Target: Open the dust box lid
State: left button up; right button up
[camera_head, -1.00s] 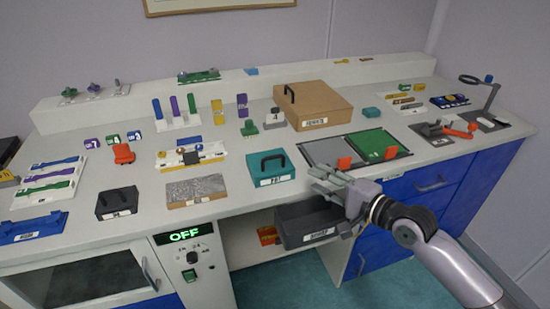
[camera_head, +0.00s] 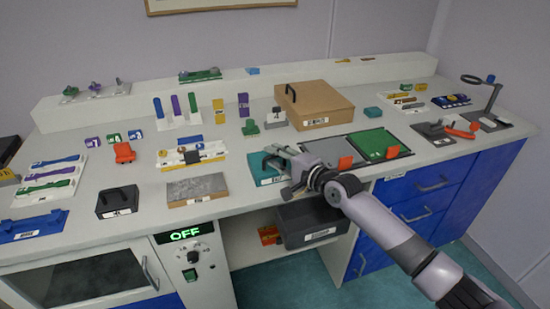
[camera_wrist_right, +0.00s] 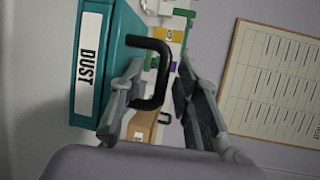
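The dust box is a teal box (camera_head: 262,178) at the front of the counter. In the right wrist view it (camera_wrist_right: 115,45) carries a white label reading DUST and a black loop handle (camera_wrist_right: 163,75); its lid looks closed. My right gripper (camera_head: 274,158) is over the box, partly covering it in the head view. In the right wrist view its fingers (camera_wrist_right: 160,85) are spread, one on each side of the handle's bar, with a gap to the right finger. Whether the left finger touches the handle is unclear. My left gripper is not in view.
A brown box (camera_head: 322,105) with a black handle stands behind, to the right. A grey textured plate (camera_head: 197,190) and a black box (camera_head: 117,201) lie to the left. A dark open bin (camera_head: 311,224) is below the counter edge. A green panel (camera_head: 376,143) lies right.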

jog(key=shift+w+a, duration=0.25)
jog(key=shift+w, duration=0.05)
grip_shut()
dwell(0.3)
dwell(0.5)
